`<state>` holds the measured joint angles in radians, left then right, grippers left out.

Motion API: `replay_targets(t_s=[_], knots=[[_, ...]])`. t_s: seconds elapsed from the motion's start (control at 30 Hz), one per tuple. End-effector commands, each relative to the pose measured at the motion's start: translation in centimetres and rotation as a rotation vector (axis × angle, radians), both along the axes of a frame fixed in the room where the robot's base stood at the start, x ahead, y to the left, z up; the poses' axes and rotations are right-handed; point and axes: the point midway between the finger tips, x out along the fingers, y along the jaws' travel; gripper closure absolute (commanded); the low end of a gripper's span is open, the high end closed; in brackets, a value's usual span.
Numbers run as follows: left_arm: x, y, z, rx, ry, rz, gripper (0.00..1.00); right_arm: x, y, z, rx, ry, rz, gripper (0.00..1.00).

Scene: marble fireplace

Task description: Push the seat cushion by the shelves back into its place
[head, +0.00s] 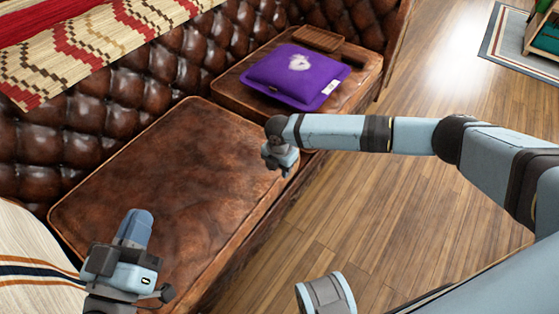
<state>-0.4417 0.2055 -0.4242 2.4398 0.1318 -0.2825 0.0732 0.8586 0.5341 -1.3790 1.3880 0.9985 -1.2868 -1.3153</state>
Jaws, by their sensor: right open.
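The brown leather seat cushion (226,92) at the shelf end of the tufted sofa carries a purple pillow (296,76) and a flat wooden tray (318,38). A second, larger leather cushion (165,180) lies beside it, nearer to me. My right gripper (283,170) is open and points down by the corner where the two cushions meet at the front; I cannot tell whether it touches either. The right forearm crosses in front of the shelf-end cushion and hides part of its front. My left gripper (136,229) is over the near cushion's left part, its jaw opening unclear.
A low shelf (545,40) stands on a rug (505,45) at the far right. The wooden floor (410,200) in front of the sofa is clear. A patterned blanket (85,45) hangs over the backrest, and a striped cream textile (30,255) lies at lower left.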

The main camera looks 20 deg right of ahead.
Motion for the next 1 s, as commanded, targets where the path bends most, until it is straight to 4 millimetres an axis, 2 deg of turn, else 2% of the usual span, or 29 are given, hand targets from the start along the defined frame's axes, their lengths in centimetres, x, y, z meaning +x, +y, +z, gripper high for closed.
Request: replay_targets(t_s=[0.03,0.1,0.3,0.5,0.77,0.8,0.97,1.0], knots=[[0.0,0.0,-1.0,0.008,0.014,-0.004,1.0,0.0,0.0,-1.5,0.0,0.0,0.0,0.57],[0.1,-0.1,-1.8,0.019,0.037,-0.012,1.0,0.0,0.0,-2.7,-0.001,0.001,0.0,0.57],[0.1,-0.2,-3.4,0.048,0.087,-0.028,1.0,0.0,0.0,-5.3,0.0,0.0,0.0,0.57],[0.1,-0.2,-4.0,0.059,0.11,-0.035,1.0,0.0,0.0,-6.3,0.001,-0.001,0.0,0.57],[0.1,-0.2,-4.1,0.061,0.113,-0.036,1.0,0.0,0.0,-6.4,0.001,-0.001,0.0,0.57],[0.1,-0.2,-4.1,0.061,0.113,-0.036,1.0,0.0,0.0,-6.4,0.001,-0.001,0.0,0.6],[0.1,-0.3,-4.0,0.061,0.113,-0.036,1.0,0.0,0.0,-6.3,0.001,-0.001,0.0,0.96],[0.1,-0.3,-4.0,0.061,0.113,-0.036,1.0,0.0,0.0,-6.3,0.001,-0.001,0.0,1.0]])
